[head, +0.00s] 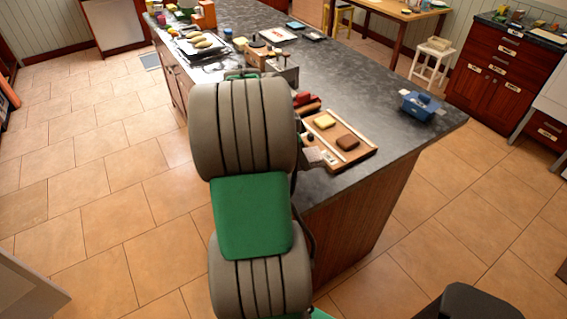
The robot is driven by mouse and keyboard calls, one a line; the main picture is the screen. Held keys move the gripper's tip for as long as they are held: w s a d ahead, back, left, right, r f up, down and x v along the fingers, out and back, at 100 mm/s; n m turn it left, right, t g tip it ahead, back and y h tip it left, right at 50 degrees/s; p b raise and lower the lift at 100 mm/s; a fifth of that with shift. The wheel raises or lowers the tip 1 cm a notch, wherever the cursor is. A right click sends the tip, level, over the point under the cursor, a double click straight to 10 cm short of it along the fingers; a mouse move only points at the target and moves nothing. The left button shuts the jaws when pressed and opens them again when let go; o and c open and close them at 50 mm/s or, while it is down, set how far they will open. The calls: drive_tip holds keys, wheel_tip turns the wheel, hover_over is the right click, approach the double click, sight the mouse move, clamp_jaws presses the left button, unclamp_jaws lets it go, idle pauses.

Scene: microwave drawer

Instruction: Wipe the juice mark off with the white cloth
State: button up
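My arm rises in front of the counter and hides much of its near end. My gripper is mostly hidden behind the arm; only small dark parts show at the arm's right edge, beside the tray, and its fingers cannot be made out. A pale, greyish-white patch (315,157) shows there at the tray's left end; it may be the white cloth, but I cannot tell whether it is held. The wooden tray (368,152) lies on the dark counter (400,134) with a yellow block (324,121) and a brown block (348,142) on it. I cannot make out a juice mark.
A blue container (419,106) stands near the counter's right corner. Red items (304,99) and a grey metal box (286,72) stand behind my arm. A dark tray with yellowish pieces (203,44) is farther back. The tiled floor is clear at left.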

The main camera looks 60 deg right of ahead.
drive_tip(key=shift+s+a+m+y, duration=0.1)
drive_tip(key=shift+a+m+y, duration=0.1)
drive_tip(key=shift+m, duration=0.4)
drive_tip(key=shift+a+m+y, duration=0.1)
drive_tip(key=shift+m+y, duration=0.1)
drive_tip(key=shift+m, duration=0.4)
drive_tip(key=shift+f+g, duration=0.1)
drive_tip(key=shift+g, duration=0.2)
wheel_tip(320, 180, down, 8)
drive_tip(key=b, duration=0.7)
drive_tip(key=shift+r, duration=0.25)
drive_tip(key=o, duration=1.6)
drive_tip(key=shift+c, duration=0.2)
